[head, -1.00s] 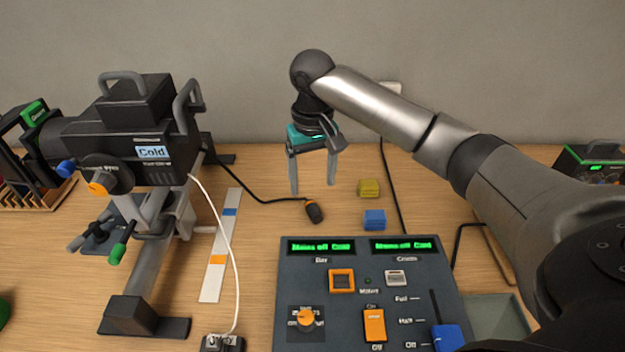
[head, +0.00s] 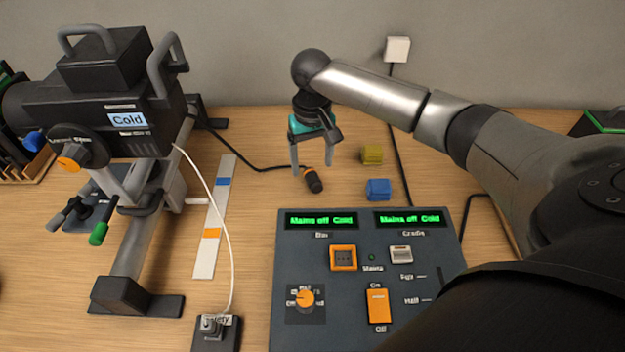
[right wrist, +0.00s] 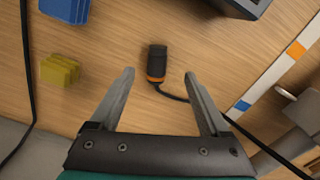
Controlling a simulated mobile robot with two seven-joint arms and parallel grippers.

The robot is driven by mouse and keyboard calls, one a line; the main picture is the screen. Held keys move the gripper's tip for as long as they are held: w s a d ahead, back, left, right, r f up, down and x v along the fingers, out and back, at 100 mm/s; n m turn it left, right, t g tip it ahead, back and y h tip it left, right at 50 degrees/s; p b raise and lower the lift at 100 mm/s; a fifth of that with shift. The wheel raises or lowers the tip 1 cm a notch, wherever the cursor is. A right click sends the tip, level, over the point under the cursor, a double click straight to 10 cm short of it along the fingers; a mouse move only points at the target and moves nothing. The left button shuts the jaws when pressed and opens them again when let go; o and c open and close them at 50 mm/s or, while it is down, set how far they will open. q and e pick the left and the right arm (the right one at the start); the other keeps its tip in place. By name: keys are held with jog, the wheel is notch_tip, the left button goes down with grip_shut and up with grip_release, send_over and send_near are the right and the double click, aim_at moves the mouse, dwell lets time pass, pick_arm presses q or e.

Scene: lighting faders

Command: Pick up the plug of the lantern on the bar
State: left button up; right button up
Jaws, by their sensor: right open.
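The lantern (head: 100,110) is a black housing with a "Cold" label, mounted on a grey bar stand at the left of the head view. Its black cable runs right across the table to a dark plug (head: 314,182) with an orange band, lying on the wood. The plug also shows in the right wrist view (right wrist: 156,66), beyond and between the fingertips. My right gripper (head: 312,170) is open and empty, pointing down above the table by the plug; in the wrist view its fingers (right wrist: 160,76) are apart and nothing is between them. My left gripper is not in view.
The control desk (head: 355,222) with two green displays stands in front. A yellow block (head: 372,155) and a blue block (head: 377,189) lie right of the plug. A striped strip (head: 209,255) lies left. A white cable runs to a socket block (head: 230,335).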

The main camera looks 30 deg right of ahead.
aim_at(314, 177)
jog(key=f, duration=0.2)
jog(key=f+b, duration=0.1)
jog(key=f, duration=0.2)
jog(key=shift+s+d+f, duration=0.1)
jog(key=shift+d, duration=0.1)
grip_shut()
dwell(0.4)
